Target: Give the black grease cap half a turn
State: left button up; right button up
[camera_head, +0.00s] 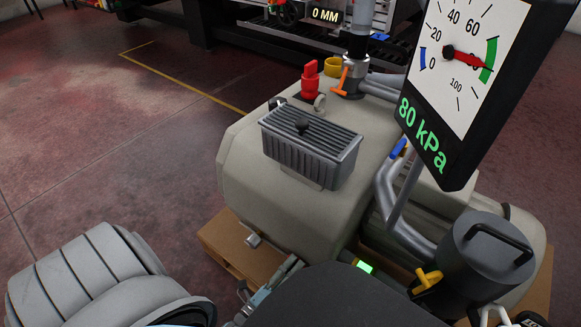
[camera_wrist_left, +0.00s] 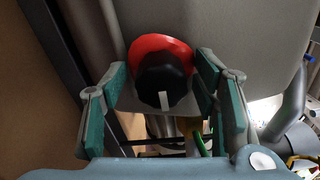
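The black grease cap (camera_wrist_left: 160,76) shows in the left wrist view, with a red disc (camera_wrist_left: 158,43) behind it and a short white mark at its lower edge. My left gripper (camera_wrist_left: 163,80) is open, with one green-padded finger on each side of the cap. Gaps show between the pads and the cap, so they are apart. In the head view only part of my left gripper (camera_head: 268,290) shows, low beside the machine. The cap is hidden there. I do not see my right gripper in either view.
A grey-beige machine housing (camera_head: 250,180) stands on a wooden pallet (camera_head: 222,246). It carries a ribbed grey box (camera_head: 310,150) and a red knob (camera_head: 311,80). A gauge panel (camera_head: 465,85) reads 80 kPa. A dark canister (camera_head: 487,255) stands at right. Open floor (camera_head: 110,150) lies left.

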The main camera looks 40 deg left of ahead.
pick_arm(q)
jog(key=shift+s, duration=0.1)
jog(key=s, duration=1.1)
jog(key=shift+s+f, duration=0.15)
jog(key=shift+s, duration=0.25)
